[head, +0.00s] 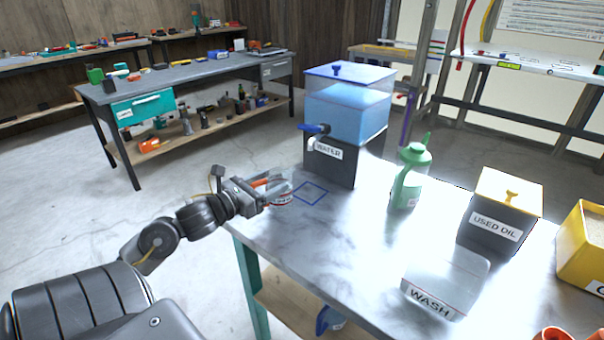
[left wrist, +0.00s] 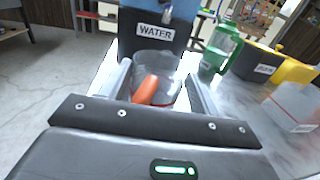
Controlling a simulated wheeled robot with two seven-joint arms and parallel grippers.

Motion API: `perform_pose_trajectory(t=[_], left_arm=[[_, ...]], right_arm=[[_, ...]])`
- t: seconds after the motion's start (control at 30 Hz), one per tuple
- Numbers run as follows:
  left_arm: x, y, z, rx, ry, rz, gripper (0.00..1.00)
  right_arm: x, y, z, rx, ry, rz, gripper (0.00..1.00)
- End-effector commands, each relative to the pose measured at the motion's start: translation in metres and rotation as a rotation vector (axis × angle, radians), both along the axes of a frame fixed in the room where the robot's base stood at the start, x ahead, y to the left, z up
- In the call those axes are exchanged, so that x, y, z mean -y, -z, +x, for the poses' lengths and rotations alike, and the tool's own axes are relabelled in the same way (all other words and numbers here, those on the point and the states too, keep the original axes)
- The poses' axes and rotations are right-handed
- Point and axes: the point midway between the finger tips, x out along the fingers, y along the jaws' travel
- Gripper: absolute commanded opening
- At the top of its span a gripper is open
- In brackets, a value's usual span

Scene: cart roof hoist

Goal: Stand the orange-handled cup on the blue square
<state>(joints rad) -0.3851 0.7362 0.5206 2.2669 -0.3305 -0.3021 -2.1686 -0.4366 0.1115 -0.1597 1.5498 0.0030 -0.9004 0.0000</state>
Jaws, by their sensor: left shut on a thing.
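The clear cup (head: 281,192) with its orange handle is in my left gripper (head: 268,191), at the left edge of the metal table. In the left wrist view the cup (left wrist: 168,72) sits between the two fingers, with the orange handle (left wrist: 146,90) toward the palm. My left gripper (left wrist: 165,92) is shut on it. The blue square (head: 310,193) is an outline on the tabletop just right of the cup; it looks empty. Whether the cup touches the table I cannot tell. My right gripper is not in view.
A water tank (head: 345,130) with a blue tap (head: 314,129) stands behind the square. A green bottle (head: 410,178), a used oil box (head: 499,212), a wash container (head: 446,281) and a yellow bin (head: 583,250) stand farther right. The table's front middle is clear.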

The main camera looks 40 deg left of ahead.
Motion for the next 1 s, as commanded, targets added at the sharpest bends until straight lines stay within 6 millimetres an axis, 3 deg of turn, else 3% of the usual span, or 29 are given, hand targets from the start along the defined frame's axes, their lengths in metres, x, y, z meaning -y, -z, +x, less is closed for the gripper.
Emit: perform_pose_trajectory(t=[0.1, 0.3, 0.67, 0.87, 1.0], left_arm=[[0.003, -0.004, 0.031, 0.004, -0.001, -0.002, 0.4], [0.008, -0.002, 0.068, 0.001, 0.001, -0.001, 0.4], [0.01, -0.001, 0.086, 0.0, 0.001, -0.001, 0.4], [0.013, -0.002, 0.117, 0.001, 0.0, -0.003, 0.4], [0.013, 0.015, 0.114, -0.003, 0.0, -0.002, 0.4]], right_arm=[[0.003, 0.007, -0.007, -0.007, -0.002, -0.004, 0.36], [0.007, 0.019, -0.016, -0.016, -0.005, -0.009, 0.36], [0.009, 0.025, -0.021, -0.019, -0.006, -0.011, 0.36], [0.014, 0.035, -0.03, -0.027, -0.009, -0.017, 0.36], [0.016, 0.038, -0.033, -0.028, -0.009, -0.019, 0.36]])
